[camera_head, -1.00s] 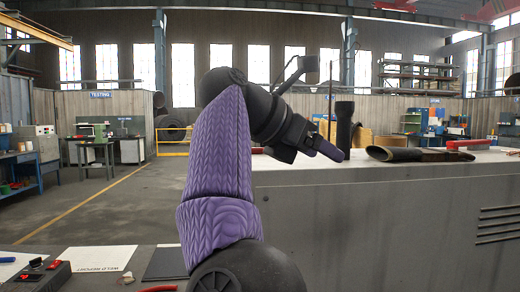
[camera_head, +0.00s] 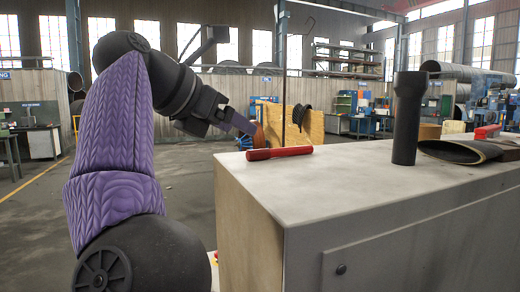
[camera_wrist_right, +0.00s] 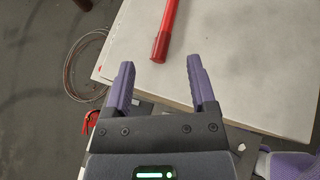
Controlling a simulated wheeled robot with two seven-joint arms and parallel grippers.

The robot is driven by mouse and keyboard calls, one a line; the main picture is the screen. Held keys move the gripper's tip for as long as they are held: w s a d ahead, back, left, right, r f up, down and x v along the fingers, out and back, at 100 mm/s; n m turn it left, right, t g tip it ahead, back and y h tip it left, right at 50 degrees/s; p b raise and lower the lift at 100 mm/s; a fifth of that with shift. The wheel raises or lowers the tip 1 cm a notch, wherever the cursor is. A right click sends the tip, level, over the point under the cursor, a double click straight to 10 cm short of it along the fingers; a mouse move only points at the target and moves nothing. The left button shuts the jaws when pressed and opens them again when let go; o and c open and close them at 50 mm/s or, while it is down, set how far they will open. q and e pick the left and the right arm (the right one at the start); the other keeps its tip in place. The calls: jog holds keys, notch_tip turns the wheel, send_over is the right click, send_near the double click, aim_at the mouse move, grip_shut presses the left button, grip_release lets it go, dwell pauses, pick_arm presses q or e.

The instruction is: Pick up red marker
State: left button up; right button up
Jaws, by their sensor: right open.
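The red marker (camera_head: 280,153) lies flat near the left end of the pale cabinet top. It also shows in the right wrist view (camera_wrist_right: 167,32), its dark red end pointing down towards my gripper. My right gripper (camera_head: 243,124) is left of the marker and above the cabinet top in the head view. In the right wrist view its two purple fingers (camera_wrist_right: 161,65) are apart with nothing between them. The marker's near end is just beyond the fingertips, roughly midway between them. My left gripper is not in view.
The grey cabinet top (camera_head: 345,182) is clear around the marker. A black flashlight-like cylinder (camera_head: 407,120) stands upright farther right, beside a dark open tube (camera_head: 455,151) and a red-handled item (camera_head: 487,132). In the wrist view a wire coil (camera_wrist_right: 85,62) lies on the floor.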

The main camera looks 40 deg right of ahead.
aim_at(274, 150)
jog(key=b+x, duration=0.1)
jog(key=x, duration=0.2)
jog(key=b+x, duration=0.1)
jog(key=x, duration=0.2)
jog(key=s+b+x, duration=0.1)
jog(key=b+x, duration=0.1)
jog(key=x, duration=0.1)
jog(key=shift+d+f, duration=0.2)
jog(key=shift+d, duration=0.15)
jog(key=shift+r, duration=0.1)
jog(key=shift+c, duration=0.4)
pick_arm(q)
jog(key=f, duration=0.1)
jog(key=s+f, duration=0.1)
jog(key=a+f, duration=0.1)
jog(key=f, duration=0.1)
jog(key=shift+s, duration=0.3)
pick_arm(e)
grip_shut()
